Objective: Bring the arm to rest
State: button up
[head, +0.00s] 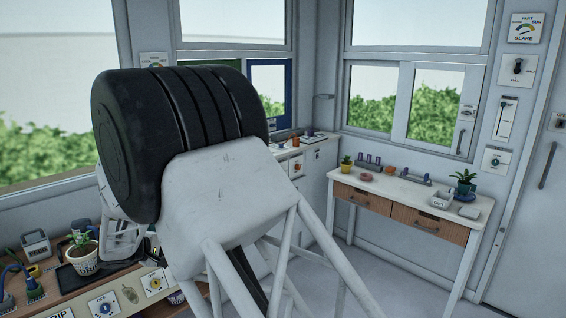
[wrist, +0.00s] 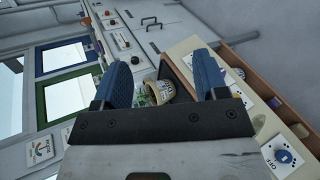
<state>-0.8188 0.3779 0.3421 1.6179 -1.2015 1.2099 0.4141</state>
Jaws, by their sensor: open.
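My gripper (wrist: 162,76) shows in the wrist view with its two blue fingers spread wide apart. It is open and holds nothing. A white pot with lettering and a green plant (wrist: 160,91) shows beyond the gap between the fingers, partly hidden by the gripper's dark crossbar. In the head view a white lettered pot with a leafy plant (head: 85,262) stands upright on the counter at the lower left, at a dark tray (head: 122,272). My raised arm fills the middle of the head view. The gripper's fingers are hidden there.
The left counter (head: 60,296) also carries a grey box (head: 36,245) and blue-and-green items. A white-topped table (head: 405,188) stands at the right with a succulent (head: 465,181), a small yellow pot (head: 346,164) and trays. Windows line the walls. Floor shows before the table.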

jog(key=s+d+r+m+g+y, duration=0.15)
jog(key=s+d+r, duration=0.3)
jog(key=d, duration=0.75)
jog(key=s+d+r+m+g, duration=0.3)
jog(key=d+r, duration=0.3)
jog(key=d, duration=0.5)
jog(key=s+d+r+m+g+y, duration=0.15)
jog(key=s+d+r, duration=0.3)
jog(key=d, duration=0.75)
jog(key=s+d+r+m+g+y, duration=0.1)
jog(key=s+d+r+m+y, duration=0.2)
jog(key=s+d, duration=1)
jog(key=s+d+m+y, duration=0.1)
jog(key=s+d+m, duration=0.1)
jog(key=s, duration=0.6)
jog(key=s+d+f+m+y, duration=0.1)
jog(key=s+d+m, duration=0.1)
jog(key=s, duration=0.6)
jog(key=shift+s+d+f+t, duration=0.15)
jog(key=shift+d+f+t, duration=0.15)
jog(key=shift+d, duration=0.45)
